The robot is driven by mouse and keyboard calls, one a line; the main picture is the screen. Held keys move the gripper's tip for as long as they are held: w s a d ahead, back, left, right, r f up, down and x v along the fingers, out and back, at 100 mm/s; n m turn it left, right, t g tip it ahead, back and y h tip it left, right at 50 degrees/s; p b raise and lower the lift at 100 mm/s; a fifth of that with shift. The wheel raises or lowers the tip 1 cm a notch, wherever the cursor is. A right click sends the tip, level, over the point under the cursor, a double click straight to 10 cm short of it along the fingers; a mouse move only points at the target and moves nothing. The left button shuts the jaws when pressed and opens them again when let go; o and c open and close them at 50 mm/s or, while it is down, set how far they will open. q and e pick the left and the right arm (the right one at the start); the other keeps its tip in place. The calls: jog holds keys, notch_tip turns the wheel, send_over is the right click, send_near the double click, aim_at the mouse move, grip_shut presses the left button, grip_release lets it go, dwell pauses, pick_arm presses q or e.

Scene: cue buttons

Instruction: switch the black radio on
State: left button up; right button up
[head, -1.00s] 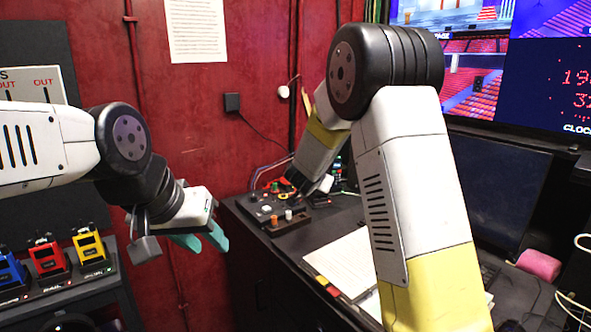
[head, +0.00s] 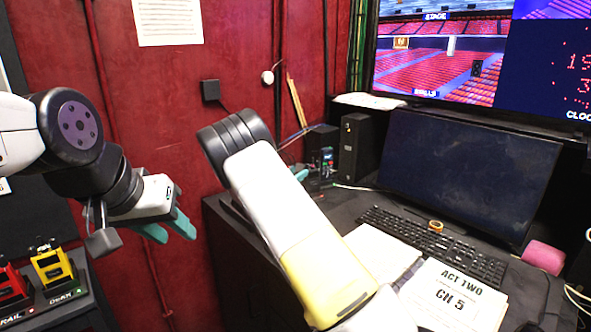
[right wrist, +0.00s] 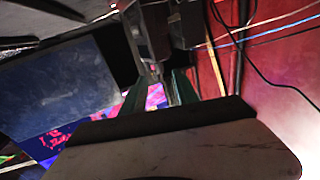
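A small black upright device with a lit display (head: 326,160), perhaps the black radio, stands at the back left of the desk. Its switch is too small to make out. My right gripper (head: 300,174) shows only as a teal fingertip just left of it, mostly hidden behind my forearm. In the right wrist view my right gripper (right wrist: 162,84) has its teal fingers apart with nothing between them. My left gripper (head: 168,227) is empty, its teal fingers apart, in front of the red wall.
A yellow unit (head: 52,268) and a red unit (head: 10,283) stand in a rack at the left. A black box (head: 359,147), a monitor (head: 468,172), a keyboard (head: 432,243) and papers (head: 455,293) occupy the desk (head: 235,232). Cables run along the wall.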

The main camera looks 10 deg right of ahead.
aim_at(307, 167)
jog(key=x, duration=0.5)
grip_shut()
